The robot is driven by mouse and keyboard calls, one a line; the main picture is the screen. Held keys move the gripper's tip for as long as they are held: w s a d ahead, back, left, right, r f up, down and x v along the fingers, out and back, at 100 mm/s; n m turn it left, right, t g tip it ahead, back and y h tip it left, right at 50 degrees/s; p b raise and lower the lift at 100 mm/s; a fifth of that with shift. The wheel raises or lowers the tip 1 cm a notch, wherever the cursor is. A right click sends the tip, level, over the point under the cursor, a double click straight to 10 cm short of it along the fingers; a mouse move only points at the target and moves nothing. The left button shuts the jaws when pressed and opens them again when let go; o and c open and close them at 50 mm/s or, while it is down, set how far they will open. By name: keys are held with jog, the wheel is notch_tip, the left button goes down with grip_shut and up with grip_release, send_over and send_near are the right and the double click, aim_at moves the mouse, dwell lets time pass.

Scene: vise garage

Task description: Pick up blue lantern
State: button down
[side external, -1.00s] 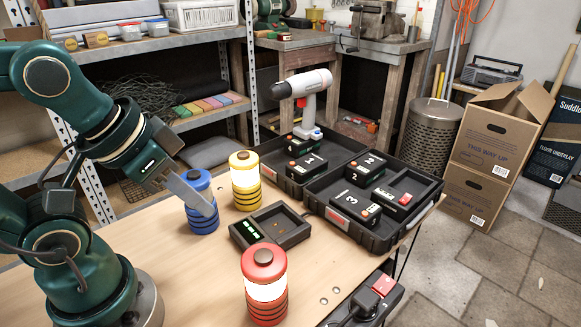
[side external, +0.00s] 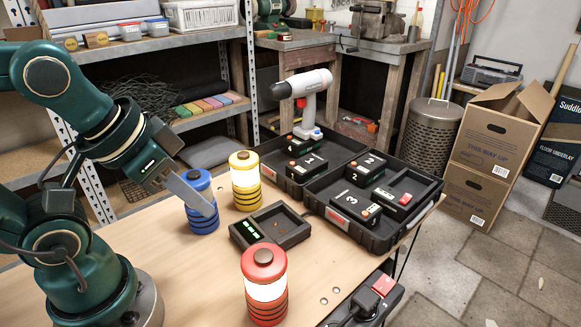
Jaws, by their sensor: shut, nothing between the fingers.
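The blue lantern (side external: 203,221) stands upright on the wooden table, left of the yellow lantern. It looks unlit, and its middle is partly hidden by my gripper. My gripper (side external: 211,212) is shut and reaches down from the upper left, its fingers crossing in front of the blue lantern in this view. Nothing is between the fingers. I cannot tell whether the fingers touch the lantern.
A lit yellow lantern (side external: 245,181) stands close on the right of the blue one. A lit red lantern (side external: 264,287) stands at the front. A charger (side external: 270,229) and an open black case (side external: 352,229) with batteries and a drill (side external: 308,100) lie right. Bare tabletop (side external: 185,270) lies in front.

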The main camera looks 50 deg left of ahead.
dwell(0.4)
grip_release()
jog(key=shift+r, duration=0.1)
notch_tip(320, 180, up, 5)
jog(key=w+a+m+g, duration=0.1)
jog(key=w+a+g, duration=0.2)
jog(key=a, duration=0.4)
jog(key=w+a+g, duration=0.3)
jog(key=a, duration=0.5)
jog(key=f, duration=1.7)
jog(key=shift+s+d, duration=0.25)
jog(key=shift+d, duration=0.15)
